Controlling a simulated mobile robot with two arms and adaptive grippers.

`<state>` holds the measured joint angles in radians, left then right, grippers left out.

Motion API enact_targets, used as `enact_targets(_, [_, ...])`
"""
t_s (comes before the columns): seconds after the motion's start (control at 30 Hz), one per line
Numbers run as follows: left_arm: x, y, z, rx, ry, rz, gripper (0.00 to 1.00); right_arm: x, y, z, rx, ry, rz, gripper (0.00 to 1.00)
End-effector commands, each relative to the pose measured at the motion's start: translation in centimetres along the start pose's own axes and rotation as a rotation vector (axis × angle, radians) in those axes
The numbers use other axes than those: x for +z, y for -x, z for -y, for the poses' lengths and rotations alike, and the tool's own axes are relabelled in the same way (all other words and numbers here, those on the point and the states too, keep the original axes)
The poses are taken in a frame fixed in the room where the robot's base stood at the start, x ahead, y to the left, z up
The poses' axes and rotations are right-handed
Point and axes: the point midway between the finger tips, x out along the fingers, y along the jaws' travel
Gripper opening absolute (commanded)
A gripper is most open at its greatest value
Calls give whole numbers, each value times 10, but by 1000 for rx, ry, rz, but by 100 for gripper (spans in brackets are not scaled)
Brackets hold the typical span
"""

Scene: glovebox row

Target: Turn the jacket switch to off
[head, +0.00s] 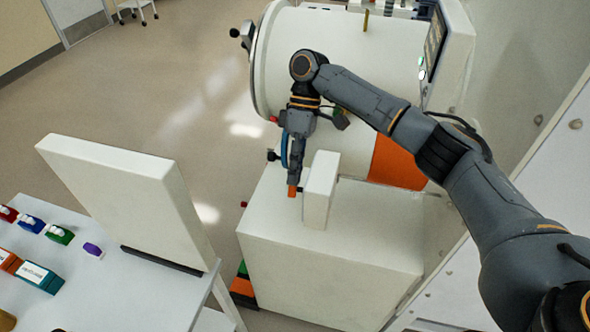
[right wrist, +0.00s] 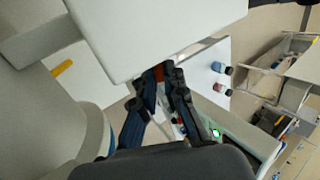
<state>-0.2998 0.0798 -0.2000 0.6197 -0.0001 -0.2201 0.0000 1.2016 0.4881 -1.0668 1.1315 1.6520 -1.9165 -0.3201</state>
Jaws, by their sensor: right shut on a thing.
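My right gripper (head: 291,178) reaches down from above at the near left side of the white cabinet (head: 330,262), beside an upright white block (head: 319,190) on its top. An orange-red piece (head: 292,191) shows at its fingertips, and in the right wrist view a red piece (right wrist: 158,73) sits between the closed fingers (right wrist: 163,80). It looks like a switch handle, but its base and any off marking are hidden, so I cannot read its position. My left gripper is not in view.
A large white drum-shaped vessel (head: 305,62) with a display panel (head: 435,50) stands behind the cabinet. A white table (head: 110,285) with a tilted white panel (head: 125,195) and several coloured boxes is at the left. Open floor (head: 150,95) lies beyond.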

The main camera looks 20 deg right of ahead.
Motion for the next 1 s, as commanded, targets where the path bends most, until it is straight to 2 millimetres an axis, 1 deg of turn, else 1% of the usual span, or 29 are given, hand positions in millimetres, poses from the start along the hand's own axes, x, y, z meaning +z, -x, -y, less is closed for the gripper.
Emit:
enact_targets(0.07, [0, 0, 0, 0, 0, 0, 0, 0, 2, 0, 2, 1, -3, 0])
enact_targets(0.1, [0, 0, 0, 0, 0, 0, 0, 0, 2, 0, 2, 0, -3, 17])
enact_targets(0.17, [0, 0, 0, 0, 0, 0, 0, 0, 1, 0, 2, 0, -2, 29])
enact_targets(0.2, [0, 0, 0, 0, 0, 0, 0, 0, 1, 0, 2, 0, -2, 34])
enact_targets(0.5, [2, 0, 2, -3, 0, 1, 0, 0, 2, 0, 2, -1, -1, 34])
enact_targets(0.57, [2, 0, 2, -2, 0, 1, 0, 0, 5, 0, 2, 0, -1, 34])
enact_targets(0.63, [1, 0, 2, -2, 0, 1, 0, -1, 12, 0, 3, 0, -3, 34])
enact_targets(0.77, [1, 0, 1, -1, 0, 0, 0, -1, 36, 0, 5, -2, -4, 34])
enact_targets(0.9, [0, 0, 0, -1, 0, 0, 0, -1, 69, 0, 8, -3, -2, 34])
enact_targets(1.0, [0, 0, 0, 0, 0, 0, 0, -1, 88, 0, 7, -3, 0, 34])
